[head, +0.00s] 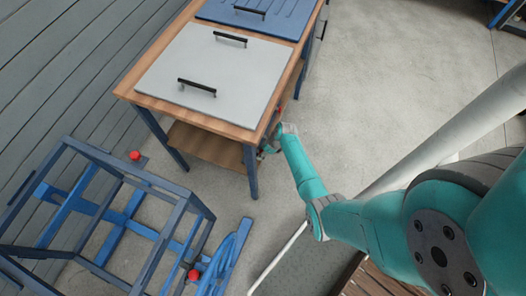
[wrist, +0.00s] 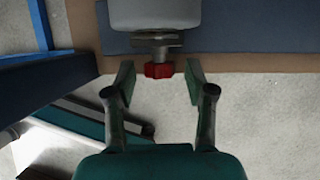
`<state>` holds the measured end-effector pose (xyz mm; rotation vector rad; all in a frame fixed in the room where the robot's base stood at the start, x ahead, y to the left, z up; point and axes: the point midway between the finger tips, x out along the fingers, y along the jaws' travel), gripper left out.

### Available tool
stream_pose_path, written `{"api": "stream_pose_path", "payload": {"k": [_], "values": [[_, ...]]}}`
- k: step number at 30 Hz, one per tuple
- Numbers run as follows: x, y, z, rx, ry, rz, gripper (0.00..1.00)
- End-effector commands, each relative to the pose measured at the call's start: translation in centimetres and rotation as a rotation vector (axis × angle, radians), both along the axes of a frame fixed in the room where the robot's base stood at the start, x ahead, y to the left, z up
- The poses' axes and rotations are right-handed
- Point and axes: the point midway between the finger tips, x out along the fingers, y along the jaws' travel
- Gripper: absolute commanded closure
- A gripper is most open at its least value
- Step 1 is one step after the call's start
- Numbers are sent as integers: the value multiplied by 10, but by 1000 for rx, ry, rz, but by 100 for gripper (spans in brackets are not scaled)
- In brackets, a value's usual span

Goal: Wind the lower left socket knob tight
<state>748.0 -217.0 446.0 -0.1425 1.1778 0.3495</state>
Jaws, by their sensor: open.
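A red knob (wrist: 158,71) sits on a short metal stem below a grey rounded part (wrist: 155,15) in the wrist view. My gripper (wrist: 160,84) is open, with one finger on each side of the knob and a gap on both sides. Neither finger appears to touch it. In the head view my gripper (head: 268,145) is at the right side of the wooden table (head: 130,95), partly hidden by the arm and table. A small red spot (head: 280,109) shows at that table edge. I cannot tell whether it is the same knob.
A grey panel (head: 190,65) and a blue panel (head: 270,17), both with black handles, lie on the table. A blue frame (head: 150,180) stands at lower left, with red knobs (head: 135,155) (head: 193,275) near it. The concrete floor (head: 385,95) right of the table is clear.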

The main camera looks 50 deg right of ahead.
Motion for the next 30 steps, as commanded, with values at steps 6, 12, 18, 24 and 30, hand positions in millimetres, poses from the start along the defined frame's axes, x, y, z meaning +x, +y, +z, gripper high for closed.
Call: {"api": "stream_pose_path", "payload": {"k": [6,12,18,24,30], "values": [[0,0,0,0,0,0,68],[0,0,0,0,0,0,100],[-1,1,0,-14,-5,0,100],[-2,4,0,-90,-33,1,100],[-3,6,-1,-222,-81,3,100]]}}
